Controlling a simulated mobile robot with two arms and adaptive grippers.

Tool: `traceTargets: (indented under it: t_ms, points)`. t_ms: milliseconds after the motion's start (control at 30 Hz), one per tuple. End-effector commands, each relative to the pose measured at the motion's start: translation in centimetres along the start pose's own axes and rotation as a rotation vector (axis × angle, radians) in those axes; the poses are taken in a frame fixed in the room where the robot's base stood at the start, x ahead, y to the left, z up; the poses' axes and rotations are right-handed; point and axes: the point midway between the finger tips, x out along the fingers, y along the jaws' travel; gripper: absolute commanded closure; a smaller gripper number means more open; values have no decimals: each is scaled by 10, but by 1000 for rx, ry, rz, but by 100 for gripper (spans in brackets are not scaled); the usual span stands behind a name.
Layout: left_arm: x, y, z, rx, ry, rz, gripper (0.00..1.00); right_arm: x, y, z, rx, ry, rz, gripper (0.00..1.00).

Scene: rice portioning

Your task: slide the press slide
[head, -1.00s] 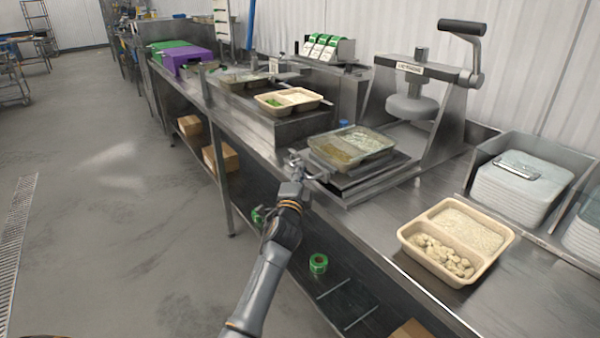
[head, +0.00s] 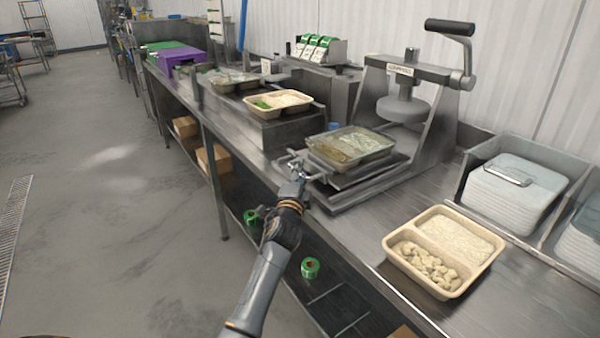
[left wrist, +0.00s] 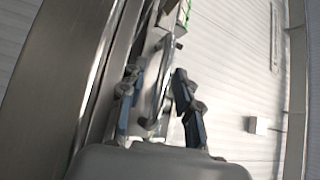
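The press slide (head: 343,181) is a flat metal plate at the front of the press (head: 405,100). A clear-covered tray of food (head: 350,146) sits on it, in front of and below the round press head. My left gripper (head: 292,164) is at the slide's handle at its front left edge. In the left wrist view my left gripper (left wrist: 157,75) has its fingers apart, one on each side of the metal handle bar (left wrist: 158,88). Gaps show beside the bar; contact is unclear. My right gripper is not in view.
A two-part tray of rice and pieces (head: 443,252) stands on the counter at right front. Stacked lids (head: 515,188) fill a metal bin behind it. Another filled tray (head: 278,103) sits on a raised block to the left. The floor (head: 110,230) at left is clear.

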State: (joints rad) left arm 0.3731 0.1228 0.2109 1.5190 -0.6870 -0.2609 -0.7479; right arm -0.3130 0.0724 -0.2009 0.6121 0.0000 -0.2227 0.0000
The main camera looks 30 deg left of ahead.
Motion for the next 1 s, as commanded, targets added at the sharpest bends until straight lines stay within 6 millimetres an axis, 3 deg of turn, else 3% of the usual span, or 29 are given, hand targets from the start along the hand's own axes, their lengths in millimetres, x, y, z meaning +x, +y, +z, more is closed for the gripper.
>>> traceTargets:
  t_ms: [100, 267, 700, 1000]
  points:
    - [-1, 1, 0, 0, -1, 2, 66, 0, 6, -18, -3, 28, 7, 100]
    - [-14, 2, 0, 0, 0, 2, 66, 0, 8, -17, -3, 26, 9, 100]
    - [-100, 1, 0, -1, 0, 2, 66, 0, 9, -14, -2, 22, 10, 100]
    - [-121, 0, 0, 0, 0, 1, 66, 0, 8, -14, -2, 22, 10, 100]
